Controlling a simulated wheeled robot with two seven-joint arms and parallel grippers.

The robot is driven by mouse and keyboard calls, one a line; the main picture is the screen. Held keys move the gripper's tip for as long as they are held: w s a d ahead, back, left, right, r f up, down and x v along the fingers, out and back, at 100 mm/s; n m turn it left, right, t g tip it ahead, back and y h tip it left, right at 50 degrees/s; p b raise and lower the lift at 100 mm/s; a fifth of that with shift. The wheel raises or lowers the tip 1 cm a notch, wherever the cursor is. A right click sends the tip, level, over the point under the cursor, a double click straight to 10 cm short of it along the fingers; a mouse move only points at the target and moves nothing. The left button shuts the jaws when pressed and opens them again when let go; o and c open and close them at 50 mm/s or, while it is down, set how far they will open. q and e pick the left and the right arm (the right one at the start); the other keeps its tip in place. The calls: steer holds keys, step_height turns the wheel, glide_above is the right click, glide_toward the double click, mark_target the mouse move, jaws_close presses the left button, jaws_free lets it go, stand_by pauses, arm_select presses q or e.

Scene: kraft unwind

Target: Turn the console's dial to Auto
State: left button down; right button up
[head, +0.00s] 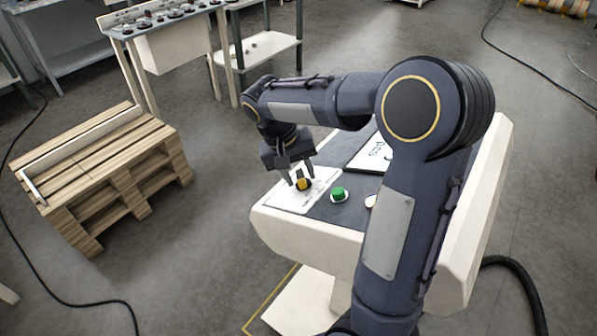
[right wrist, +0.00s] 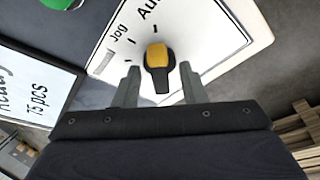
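The dial (right wrist: 158,66) has a yellow and black knob on a white plate (right wrist: 103,68) in the right wrist view. The plate shows "Jog", the start of a word reading "Au", and short tick marks. I cannot tell for sure which mark the knob points at. In the head view the dial (head: 303,185) sits on the left end of the console (head: 320,236). My right gripper (head: 298,176) is over the dial from above; in the right wrist view its fingers (right wrist: 158,80) stand apart on either side of the knob, with gaps. My left gripper is out of view.
A green button (head: 338,194) and a dark-framed display (head: 372,156) are on the console beside the dial. A wooden pallet (head: 100,165) stands on the floor at left, with a bench (head: 175,45) behind it. Black cables lie on the floor.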

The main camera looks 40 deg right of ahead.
steer(key=v, duration=0.8)
steer(key=shift+f, duration=0.15)
steer(key=s+a+t+y, duration=0.1)
steer(key=s, duration=0.2)
steer(key=s+a+n+y, duration=0.1)
steer(key=s, duration=0.2)
steer(key=s+a+f+n+t+y, duration=0.1)
steer(key=s, duration=0.2)
steer(key=shift+t+y, duration=0.3)
steer(key=s+a+f+n+t+y, duration=0.1)
steer(key=s+a+f+t+y, duration=0.2)
steer(key=s+a, duration=0.4)
steer(key=shift+s+a+f+n+t, duration=0.3)
steer(key=shift+s+f+t, duration=0.4)
steer(key=shift+s, duration=0.4)
steer(key=shift+r, duration=0.1)
